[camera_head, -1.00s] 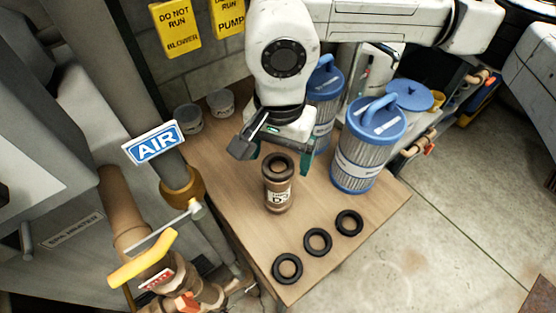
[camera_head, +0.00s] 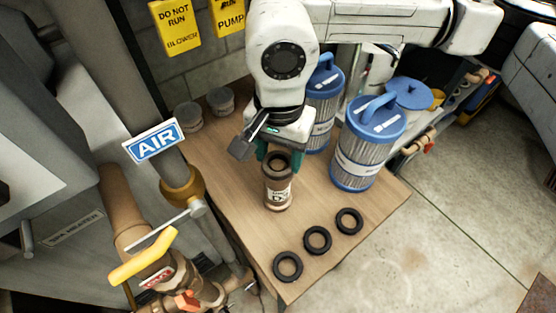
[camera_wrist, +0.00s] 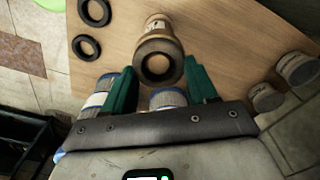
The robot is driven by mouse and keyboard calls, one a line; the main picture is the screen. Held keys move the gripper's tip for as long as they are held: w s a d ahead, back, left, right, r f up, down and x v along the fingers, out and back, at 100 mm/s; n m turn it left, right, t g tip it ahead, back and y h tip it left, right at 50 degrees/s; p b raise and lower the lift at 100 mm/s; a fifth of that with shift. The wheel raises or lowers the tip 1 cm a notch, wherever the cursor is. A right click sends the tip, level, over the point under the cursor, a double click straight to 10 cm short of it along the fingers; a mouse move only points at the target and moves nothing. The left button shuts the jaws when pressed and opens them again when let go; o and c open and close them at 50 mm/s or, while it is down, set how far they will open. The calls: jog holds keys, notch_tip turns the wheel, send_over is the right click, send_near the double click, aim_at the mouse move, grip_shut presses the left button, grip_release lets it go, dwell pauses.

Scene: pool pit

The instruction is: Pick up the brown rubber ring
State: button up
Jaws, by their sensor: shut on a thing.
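The brown rubber ring (camera_head: 279,173) sits flat on top of an upright brown jar (camera_head: 278,196) with a pale label. In the wrist view the ring (camera_wrist: 158,52) covers the jar's top, and the jar (camera_wrist: 158,22) shows beyond it. My gripper (camera_head: 279,158) is at the jar's top, with one green finger on each side of the ring. In the wrist view my gripper (camera_wrist: 160,66) has its fingertips close against the ring's two sides. The ring still appears to rest on the jar.
Three black rings (camera_head: 317,240) lie in a row along the table's front right edge. Two blue-capped filter cartridges (camera_head: 366,150) stand right of and behind the jar. Two small grey tubs (camera_head: 220,101) stand at the back left. The wooden table (camera_head: 235,200) is clear left of the jar.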

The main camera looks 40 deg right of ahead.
jog(key=shift+r, duration=0.4)
notch_tip(320, 180, up, 2)
jog(key=shift+r+b, duration=0.15)
jog(key=shift+b, duration=0.55)
jog(key=s+a+r+b, duration=0.2)
jog(key=s+a+r, duration=0.6)
jog(key=s+r, duration=0.2)
jog(key=shift+s+a, duration=0.15)
jog(key=shift+s, duration=0.55)
jog(key=shift+w+f, duration=0.1)
jog(key=shift+f, duration=0.1)
